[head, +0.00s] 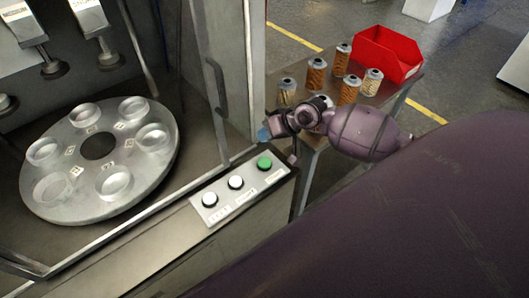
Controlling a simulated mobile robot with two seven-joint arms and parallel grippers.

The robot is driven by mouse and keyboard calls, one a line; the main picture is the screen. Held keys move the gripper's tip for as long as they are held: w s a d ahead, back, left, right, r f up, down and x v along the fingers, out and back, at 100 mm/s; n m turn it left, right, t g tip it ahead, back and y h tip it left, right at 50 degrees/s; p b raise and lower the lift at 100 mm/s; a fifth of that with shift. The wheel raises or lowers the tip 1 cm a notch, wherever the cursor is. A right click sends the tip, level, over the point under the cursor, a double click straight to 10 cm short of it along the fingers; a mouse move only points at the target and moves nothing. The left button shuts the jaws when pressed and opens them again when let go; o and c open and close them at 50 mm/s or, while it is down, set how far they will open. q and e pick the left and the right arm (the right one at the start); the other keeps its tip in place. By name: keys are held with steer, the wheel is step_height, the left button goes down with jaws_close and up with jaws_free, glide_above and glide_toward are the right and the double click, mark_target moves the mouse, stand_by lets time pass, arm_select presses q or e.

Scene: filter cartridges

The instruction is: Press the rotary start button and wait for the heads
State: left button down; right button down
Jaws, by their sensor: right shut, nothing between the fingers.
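A button panel (240,192) on the front ledge of the machine holds a green button (264,163) at its right end and two white buttons, one in the middle (236,182) and one at the left (209,199). The labels are too small to read. My right gripper (264,133) is shut and empty, above and behind the green button, apart from it. The rotary table (98,147) inside the machine has several empty round cups. Press heads (107,57) hang above its back edge. My left gripper is out of view.
A side table (400,95) behind my right arm carries several filter cartridges (316,75) and a red bin (385,54). The machine's door frame with a handle (216,85) stands left of my right gripper. Yellow lines mark the floor.

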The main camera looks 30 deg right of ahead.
steer(key=f+b, duration=0.1)
steer(key=f, duration=0.1)
steer(key=b, duration=0.5)
glide_above(266, 160)
step_height(266, 160, down, 4)
steer(key=shift+s+a+f, duration=0.1)
steer(key=shift+f, duration=1)
steer(key=shift+f, duration=0.1)
stand_by(0.8)
steer(key=shift+f+b, duration=0.25)
steer(key=shift+b, duration=0.05)
steer(key=shift+f, duration=0.25)
stand_by(0.5)
